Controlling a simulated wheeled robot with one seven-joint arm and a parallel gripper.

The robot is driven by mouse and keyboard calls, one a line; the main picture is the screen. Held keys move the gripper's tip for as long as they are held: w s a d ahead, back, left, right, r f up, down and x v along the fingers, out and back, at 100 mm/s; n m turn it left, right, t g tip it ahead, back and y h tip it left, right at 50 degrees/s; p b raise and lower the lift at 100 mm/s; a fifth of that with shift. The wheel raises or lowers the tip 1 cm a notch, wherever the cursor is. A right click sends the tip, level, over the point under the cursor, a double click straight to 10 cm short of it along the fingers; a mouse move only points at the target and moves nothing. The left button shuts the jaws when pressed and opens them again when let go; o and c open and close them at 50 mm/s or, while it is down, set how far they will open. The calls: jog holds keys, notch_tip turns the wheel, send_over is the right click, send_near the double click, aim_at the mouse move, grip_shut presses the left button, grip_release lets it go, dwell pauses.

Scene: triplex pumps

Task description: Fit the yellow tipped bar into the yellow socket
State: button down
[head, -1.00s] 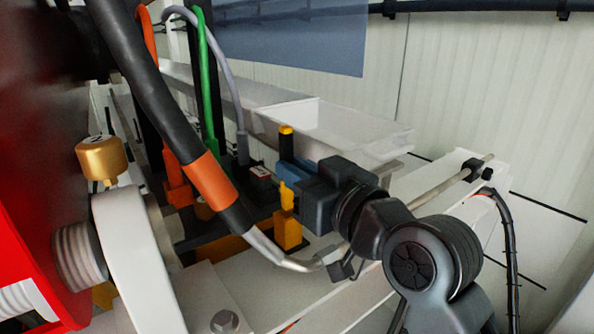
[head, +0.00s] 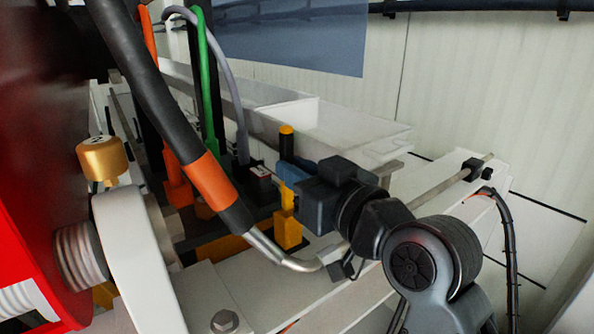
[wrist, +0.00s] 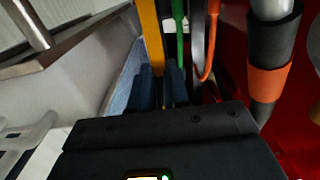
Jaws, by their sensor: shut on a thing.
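The bar (head: 286,147) is dark with a rounded yellow-orange tip on top and stands roughly upright in the head view. My gripper (head: 299,172) reaches it from the right, with blue fingers shut on it below the tip. The yellow socket (head: 288,232) is a block low down, below and slightly left of my gripper, with a narrow yellow piece rising from it. In the wrist view a yellow strip (wrist: 151,35) rises just beyond the fingers (wrist: 159,88).
A thick black hose (head: 160,105) with an orange band crosses in front, left of my gripper. Orange (head: 179,185), green (head: 212,120) and grey (head: 239,110) cables stand close behind. A white tray (head: 365,138) lies behind. A brass knob (head: 101,160) is at left.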

aim_at(290, 206)
jog(key=shift+f+b, duration=2.55)
jog(key=shift+f, duration=0.75)
jog(key=c, duration=1)
grip_release()
jog(key=shift+c, duration=0.2)
jog(key=shift+s, duration=0.1)
jog(key=b+v, duration=0.1)
jog(key=v, duration=0.6)
jog(key=shift+s+d, duration=0.2)
jog(key=shift+s, duration=0.05)
